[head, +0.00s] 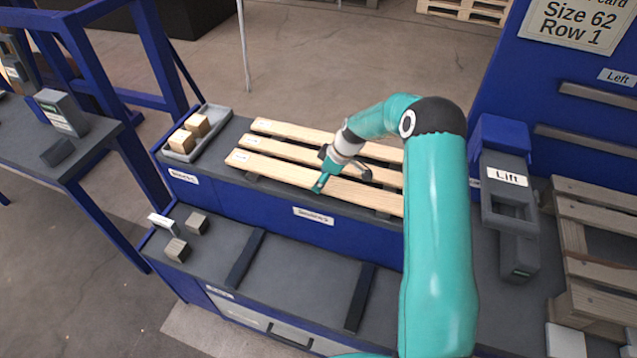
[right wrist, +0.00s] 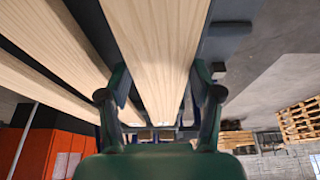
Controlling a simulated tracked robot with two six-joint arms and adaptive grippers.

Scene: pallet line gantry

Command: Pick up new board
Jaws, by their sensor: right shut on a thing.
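Three pale wooden boards lie side by side on the blue bench in the head view: a back board (head: 290,130), a middle board (head: 275,152) and a front board (head: 265,167). My right gripper (head: 321,183) reaches down onto the front board, about midway along its visible length. In the right wrist view, the fingers of my right gripper (right wrist: 160,88) stand on either side of a board (right wrist: 160,35) and are shut on it. The right ends of the boards are hidden behind my right arm. My left gripper is not in view.
A grey tray (head: 222,128) with wooden blocks stands left of the boards. The lower shelf (head: 300,275) in front has two dark bars and small blocks. A grey fixture marked Lift (head: 508,180) and a pallet (head: 600,235) stand at the right.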

